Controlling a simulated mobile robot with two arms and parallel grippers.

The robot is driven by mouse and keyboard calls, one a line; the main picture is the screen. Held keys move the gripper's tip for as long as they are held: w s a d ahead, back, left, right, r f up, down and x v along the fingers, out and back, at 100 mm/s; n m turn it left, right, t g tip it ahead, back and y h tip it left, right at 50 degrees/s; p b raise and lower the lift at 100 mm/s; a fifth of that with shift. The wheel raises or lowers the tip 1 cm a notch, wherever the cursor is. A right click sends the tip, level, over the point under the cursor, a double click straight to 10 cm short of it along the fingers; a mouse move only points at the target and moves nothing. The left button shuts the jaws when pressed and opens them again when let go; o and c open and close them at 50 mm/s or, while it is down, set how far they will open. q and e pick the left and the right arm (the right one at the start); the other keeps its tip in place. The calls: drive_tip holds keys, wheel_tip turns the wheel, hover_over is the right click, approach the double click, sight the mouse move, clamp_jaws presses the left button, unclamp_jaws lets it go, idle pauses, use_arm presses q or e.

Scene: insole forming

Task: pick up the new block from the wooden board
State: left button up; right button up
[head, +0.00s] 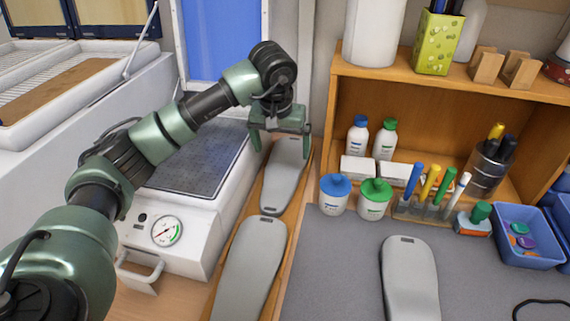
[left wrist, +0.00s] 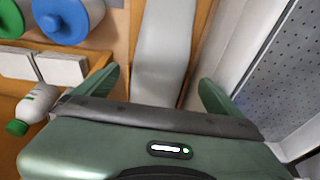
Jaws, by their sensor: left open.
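Two grey sole-shaped blocks lie on the wooden board (head: 295,207): a far one (head: 283,185) and a near one (head: 250,268). My left gripper (head: 281,153) is open and points down over the far end of the far block, with one finger on each side of it. In the left wrist view, the grey block (left wrist: 163,50) runs between the two open fingers (left wrist: 157,88), and nothing is gripped. I cannot tell whether the fingertips touch the board. My right gripper is out of view.
A press with a gauge (head: 166,231) stands left of the board. A wooden shelf (head: 450,83) with bottles is on the right. Blue-lidded (head: 335,195) and green-lidded (head: 375,198) jars stand near the board. Another grey block (head: 410,282) lies on the grey mat (head: 335,270).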

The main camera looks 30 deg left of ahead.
sight(284, 167)
use_arm(q)
drive_tip(key=x, duration=0.3)
drive_tip(key=shift+f+p, duration=0.3)
drive_tip(key=p+x, duration=0.1)
drive_tip(key=x, duration=0.1)
drive_tip(key=p+x, duration=0.1)
drive_tip(key=x, duration=0.1)
drive_tip(key=shift+w+a+f, duration=0.15)
drive_tip(key=shift+w+f, duration=0.1)
drive_tip(key=shift+w, duration=0.2)
drive_tip(key=shift+w+f, duration=0.15)
drive_tip(key=shift+f, duration=0.3)
drive_tip(key=shift+c, duration=0.3)
drive_tip(key=shift+r, duration=0.1)
drive_tip(key=c, duration=1.5)
